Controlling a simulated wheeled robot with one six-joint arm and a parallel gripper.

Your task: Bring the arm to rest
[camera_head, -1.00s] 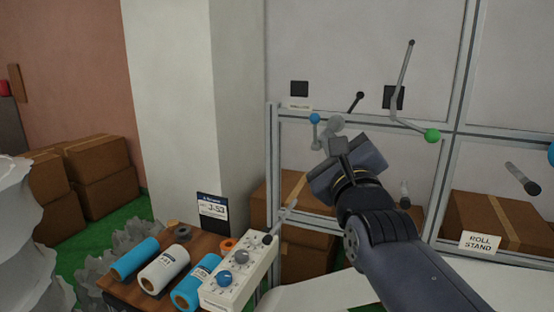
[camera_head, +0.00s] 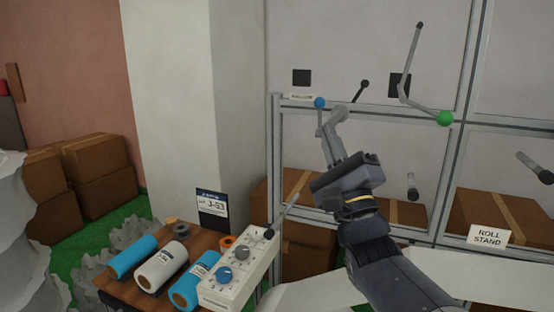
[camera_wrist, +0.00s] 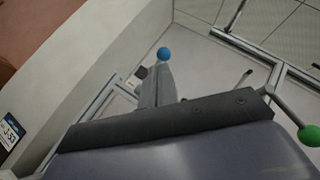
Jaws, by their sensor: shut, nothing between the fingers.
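My gripper (camera_head: 337,128) is shut with nothing in it, raised in front of the grey-framed panel, its fingers pointing up and slightly left. In the head view its fingertips are just below and right of a blue ball knob (camera_head: 320,102) on a short lever; I cannot tell whether they touch. In the wrist view the shut fingers (camera_wrist: 160,85) stand right below the same blue knob (camera_wrist: 163,54). My arm reaches in from the lower right.
A lever with a green knob (camera_head: 444,118) hangs right of my gripper. A control box (camera_head: 240,275) with dials stands beside blue and white rolls on a wooden table (camera_head: 125,290). Cardboard boxes (camera_head: 500,222) sit behind the frame. A pale pillar (camera_head: 180,100) rises left.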

